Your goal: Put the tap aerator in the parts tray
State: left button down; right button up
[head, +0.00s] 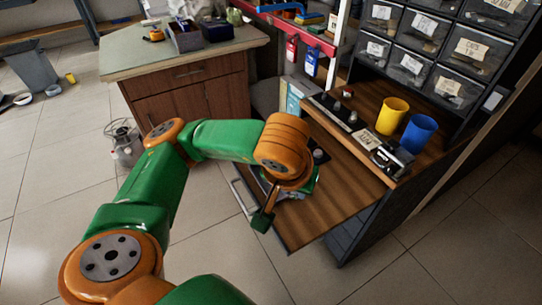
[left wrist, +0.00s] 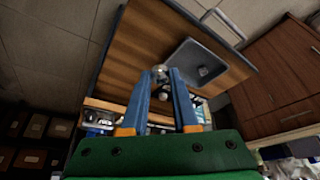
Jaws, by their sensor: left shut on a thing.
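My left gripper (left wrist: 160,76) is shut on a small silvery round thing, the tap aerator (left wrist: 160,70), between its blue fingertips. It is over the wooden pull-out board (left wrist: 133,50), beside the tray; its height above the board is hard to tell. The grey parts tray (left wrist: 190,50) lies on the board to the right in the left wrist view, with a small round metal piece (left wrist: 203,71) in it. In the head view my left gripper (head: 264,218) reaches over the board (head: 310,225), and my arm hides the aerator and most of the tray. My right gripper is not in view.
A yellow cup (head: 392,116) and a blue cup (head: 418,133) stand on the shelf behind the board, near a small dark device (head: 391,158). Labelled drawers (head: 430,50) rise above. A wooden cabinet (head: 190,85) stands to the left. The board's front right part is clear.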

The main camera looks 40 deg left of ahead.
pick_arm(q)
jog(key=w+a+f+b, duration=0.1)
jog(key=w+a+f, duration=0.2)
jog(key=w+a+f+b, duration=0.1)
jog(key=w+a+f, duration=0.2)
jog(key=a+f, duration=0.1)
jog(key=shift+w+f+b, duration=0.15)
jog(key=shift+f+b, duration=0.1)
jog(key=shift+b, duration=0.15)
jog(key=f, duration=0.3)
jog(key=shift+w+a+f+b, duration=0.2)
jog(key=shift+a+b, duration=0.1)
jog(key=shift+b, duration=0.1)
jog(key=shift+f, duration=0.25)
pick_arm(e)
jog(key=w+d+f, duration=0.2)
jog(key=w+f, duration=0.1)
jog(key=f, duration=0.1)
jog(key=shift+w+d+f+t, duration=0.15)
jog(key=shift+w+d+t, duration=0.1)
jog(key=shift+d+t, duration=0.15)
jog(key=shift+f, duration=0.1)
pick_arm(q)
jog(key=c, duration=0.7)
grip_release()
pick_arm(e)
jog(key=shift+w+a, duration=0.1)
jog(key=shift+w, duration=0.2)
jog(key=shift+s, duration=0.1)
